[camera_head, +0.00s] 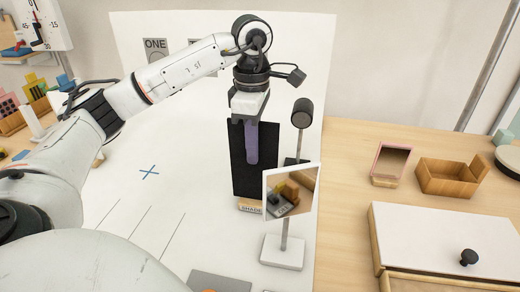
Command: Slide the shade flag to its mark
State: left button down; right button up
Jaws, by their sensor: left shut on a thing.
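The shade flag (239,170) is an upright black panel with a wooden foot labelled "SHADE" (250,207), standing on the white sheet. A purple upright strip (252,145) shows in front of its upper part. My left gripper (249,117) comes down from above and is shut at the top of the flag. Its fingertips are partly hidden, so the exact grip point is unclear. A blue cross mark (149,173) lies on the sheet to the left of the flag, apart from it. Thin dark lines (138,232) run across the sheet nearer me. My right gripper is not in view.
A stand with a tilted mirror-like square (290,191) and white base (282,252) is close to the flag's right. A black-headed post (302,113) stands behind it. A wooden box (452,177) and white-topped drawer unit (450,235) are right.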

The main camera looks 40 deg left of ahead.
pick_arm(q)
jog(key=s+a+b, duration=0.3)
jog(key=s+a, duration=0.5)
jog(key=a, duration=0.6)
jog(key=shift+s, duration=0.35)
dwell(1.7)
jog(key=shift+a, duration=0.15)
jog(key=shift+f, duration=0.2)
dwell(0.4)
jog(key=c, duration=1.8)
grip_release()
jog(key=shift+c, duration=0.2)
